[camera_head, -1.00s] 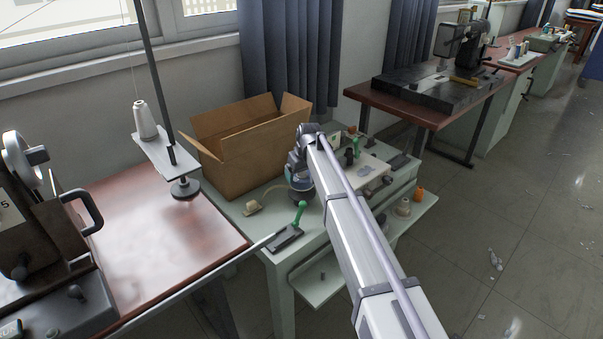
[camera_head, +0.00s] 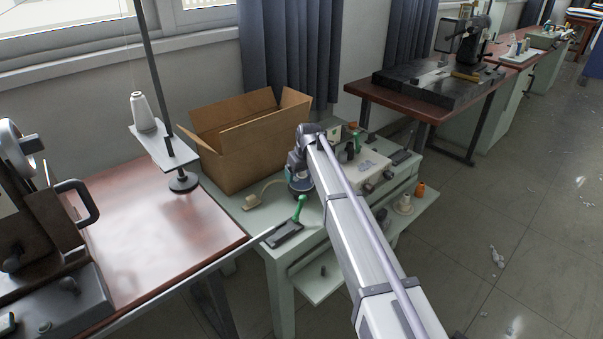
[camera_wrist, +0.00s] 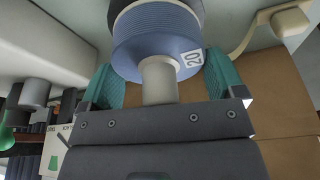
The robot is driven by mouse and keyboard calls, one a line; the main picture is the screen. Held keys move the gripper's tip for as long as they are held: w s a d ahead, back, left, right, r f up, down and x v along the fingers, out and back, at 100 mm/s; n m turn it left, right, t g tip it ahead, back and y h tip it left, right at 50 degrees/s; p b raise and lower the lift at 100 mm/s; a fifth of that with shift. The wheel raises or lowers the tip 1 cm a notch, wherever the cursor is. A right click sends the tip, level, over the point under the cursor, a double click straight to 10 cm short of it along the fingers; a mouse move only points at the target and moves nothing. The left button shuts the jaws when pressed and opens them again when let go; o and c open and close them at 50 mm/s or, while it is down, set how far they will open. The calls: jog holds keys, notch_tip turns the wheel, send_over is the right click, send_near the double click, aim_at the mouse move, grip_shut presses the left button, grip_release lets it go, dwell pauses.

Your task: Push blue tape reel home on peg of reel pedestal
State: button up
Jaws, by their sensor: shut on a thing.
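The blue tape reel (camera_wrist: 158,42) is between the two teal fingers of my gripper (camera_wrist: 162,62) in the wrist view, with a white "20" label on its side. My gripper is shut on the reel. A pale grey post (camera_wrist: 158,80), seemingly the peg, stands out of the reel's middle toward my palm. A dark round part (camera_wrist: 155,8), seemingly the pedestal, lies just beyond the reel; any gap between them cannot be judged. In the head view the reel (camera_head: 300,185) is a small blue patch below my wrist, partly hidden by my arm.
An open cardboard box (camera_head: 245,150) stands close behind my gripper. A green-knobbed lever device (camera_head: 286,232) and a beige block with a cable (camera_head: 252,202) lie in front and left. A white machine (camera_head: 365,168) is to the right.

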aim_at(306, 181)
jog(key=shift+f+b, duration=0.5)
jog(key=shift+f, duration=0.1)
jog(key=o, duration=0.7)
jog(key=shift+o, duration=0.2)
jog(key=p+v, duration=1)
jog(key=v, duration=0.1)
jog(key=s+d+r+m+g+p, duration=0.1)
jog(key=s+d+r+m+p, duration=0.1)
jog(key=s+d, duration=0.5)
jog(key=s+d+r+m+h+p, duration=0.1)
jog(key=s+d+r+p, duration=0.4)
jog(key=s, duration=1.2)
jog(key=s+d+r+m+g+p, duration=0.1)
jog(key=s+d+r+m+p, duration=0.2)
jog(key=s+d, duration=0.8)
jog(key=shift+s+r+m+g+h+p, duration=0.3)
jog(key=shift+s+m+h+p, duration=0.1)
jog(key=shift+s+p, duration=0.5)
